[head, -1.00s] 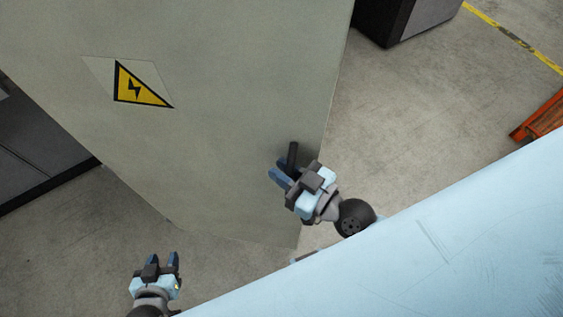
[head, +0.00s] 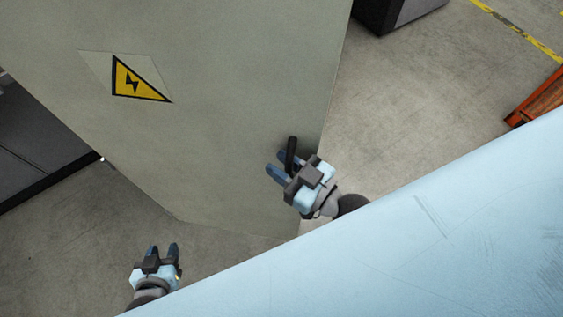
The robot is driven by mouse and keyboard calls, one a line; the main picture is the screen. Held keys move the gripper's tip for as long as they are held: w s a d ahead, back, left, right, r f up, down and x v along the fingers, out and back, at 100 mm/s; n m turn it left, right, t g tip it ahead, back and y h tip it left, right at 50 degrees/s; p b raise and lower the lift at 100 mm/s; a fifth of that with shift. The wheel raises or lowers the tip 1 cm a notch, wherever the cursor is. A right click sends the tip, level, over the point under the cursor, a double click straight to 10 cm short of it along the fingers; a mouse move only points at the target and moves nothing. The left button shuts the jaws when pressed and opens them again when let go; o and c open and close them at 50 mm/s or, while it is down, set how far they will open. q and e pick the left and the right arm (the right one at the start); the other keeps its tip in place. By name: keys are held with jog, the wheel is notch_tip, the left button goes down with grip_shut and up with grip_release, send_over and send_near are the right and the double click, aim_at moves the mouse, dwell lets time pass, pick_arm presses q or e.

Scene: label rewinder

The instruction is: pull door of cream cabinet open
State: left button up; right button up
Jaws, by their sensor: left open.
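The cream cabinet (head: 215,100) fills the upper left of the head view, with a yellow warning triangle (head: 138,80) on its door. A black bar handle (head: 291,147) stands out near the door's right edge. My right gripper (head: 277,163) is at the handle, its blue fingers spread with a gap between them. The handle shows right beside the fingers; its lower part is hidden, and I cannot tell whether they touch it. My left gripper (head: 163,248) is open and empty at the lower left, apart from the cabinet. The door looks shut.
A dark grey cabinet (head: 40,150) stands at the left and another dark unit (head: 400,15) at the top right. An orange object (head: 538,97) is at the right edge. Bare concrete floor (head: 420,100) lies right of the cabinet.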

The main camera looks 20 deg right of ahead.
jog(key=b+v, duration=0.2)
jog(key=v, duration=1)
jog(key=shift+b, duration=0.35)
